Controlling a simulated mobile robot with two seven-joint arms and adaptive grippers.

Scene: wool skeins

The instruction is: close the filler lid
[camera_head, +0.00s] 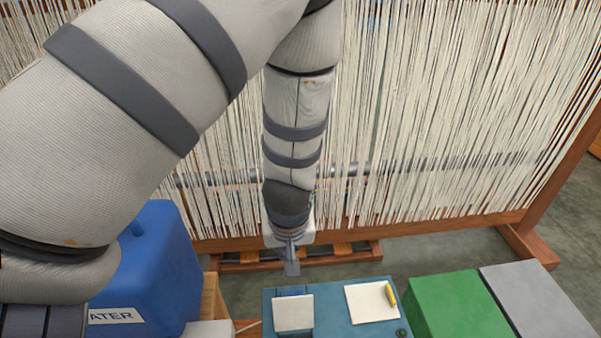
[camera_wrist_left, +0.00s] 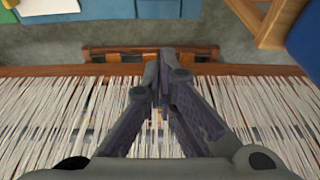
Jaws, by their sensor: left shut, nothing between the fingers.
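A blue water tank (camera_head: 160,265) with a white label reading "ATER" stands at the lower left of the head view, partly hidden by my left arm. The tank's edge also shows at the upper right of the left wrist view (camera_wrist_left: 308,38). My left gripper (camera_head: 291,268) points down, shut and empty, to the right of the tank and apart from it. Its fingertips meet in the left wrist view (camera_wrist_left: 163,62). My right gripper is out of view.
A loom with hanging cream threads (camera_head: 430,110) fills the back. A blue table (camera_head: 335,320) carries a white square, a paper and a yellow object. Green (camera_head: 458,307) and grey (camera_head: 537,300) blocks stand right. A wooden stand (camera_head: 212,300) is beside the tank.

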